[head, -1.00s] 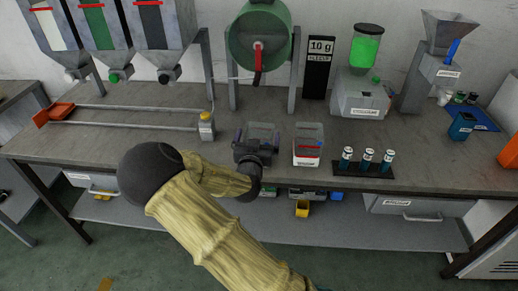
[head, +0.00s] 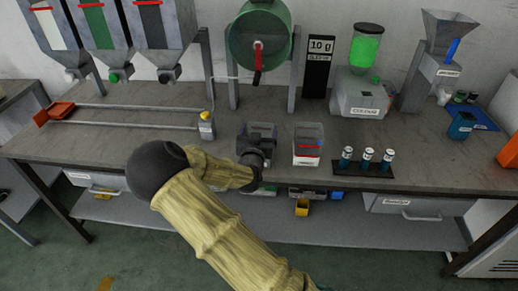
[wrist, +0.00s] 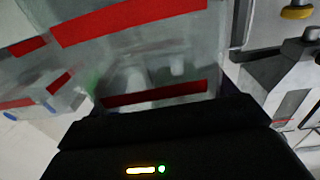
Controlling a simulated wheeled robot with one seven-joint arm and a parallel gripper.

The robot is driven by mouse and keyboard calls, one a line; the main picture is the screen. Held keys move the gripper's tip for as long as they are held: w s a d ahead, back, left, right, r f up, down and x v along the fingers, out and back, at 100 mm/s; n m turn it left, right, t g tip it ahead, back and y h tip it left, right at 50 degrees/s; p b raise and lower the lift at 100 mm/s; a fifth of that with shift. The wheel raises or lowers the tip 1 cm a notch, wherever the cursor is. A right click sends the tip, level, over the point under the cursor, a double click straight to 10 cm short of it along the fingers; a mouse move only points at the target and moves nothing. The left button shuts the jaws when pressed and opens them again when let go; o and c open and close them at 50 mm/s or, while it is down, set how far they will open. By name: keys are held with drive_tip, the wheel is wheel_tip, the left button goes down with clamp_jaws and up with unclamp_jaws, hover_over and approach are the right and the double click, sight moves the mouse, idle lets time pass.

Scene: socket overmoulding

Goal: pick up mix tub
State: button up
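The mix tub, a clear box with red bands (head: 262,128), stands on the bench in the middle of the head view. It fills the upper middle of the wrist view (wrist: 150,60), close in front of my gripper. My gripper (head: 259,138) is at the tub from the front, with its dark fingers drawn in against the tub's sides. It looks shut on the tub. My wrist hides the tub's lower front, and I cannot see whether its base touches the bench.
A second clear tub with a red and white label (head: 307,145) stands close to the right. A green drum (head: 258,42) hangs behind.

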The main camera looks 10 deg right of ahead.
drive_tip(key=shift+c, duration=0.3)
wheel_tip(320, 180, up, 10)
drive_tip(key=shift+p, duration=0.3)
idle(0.6)
drive_tip(key=shift+a, duration=0.1)
idle(0.3)
